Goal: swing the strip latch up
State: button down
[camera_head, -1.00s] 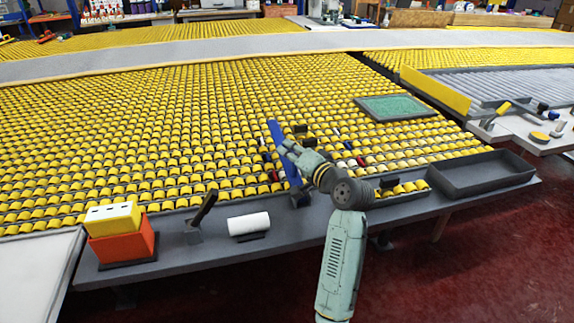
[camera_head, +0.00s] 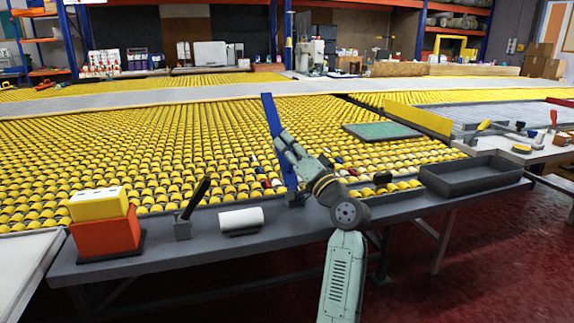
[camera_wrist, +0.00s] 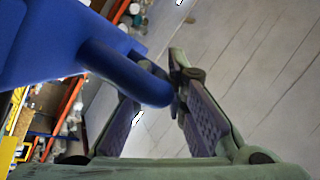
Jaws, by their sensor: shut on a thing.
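The strip latch (camera_head: 271,117) is a long blue bar on a mount at the front ledge of the yellow-roller table. It stands raised, leaning slightly left in the head view. My gripper (camera_head: 284,143) is at the bar's right side in the head view. In the wrist view, a rounded blue handle (camera_wrist: 125,72) sticks out from the latch's flat blue face (camera_wrist: 45,40). The handle lies between the fingers of my gripper (camera_wrist: 158,88), which are shut on it. It hides part of the left finger.
On the ledge (camera_head: 165,252) stand an orange and yellow box (camera_head: 105,232), a dark lever (camera_head: 195,200) and a white roll (camera_head: 241,219). A dark tray (camera_head: 475,178) is to the right. A green board (camera_head: 382,132) lies on the rollers.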

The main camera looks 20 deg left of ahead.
jog(key=shift+s+d+r+b, duration=0.15)
jog(key=shift+s+d+b, duration=0.1)
jog(key=shift+b, duration=0.2)
jog(key=shift+r, duration=0.1)
jog(key=c, duration=1.6)
grip_release()
jog(key=s+d+f, duration=0.1)
jog(key=s+d, duration=0.8)
jog(key=d, duration=0.2)
jog(key=shift+d+f, duration=0.15)
jog(key=shift+d, duration=0.2)
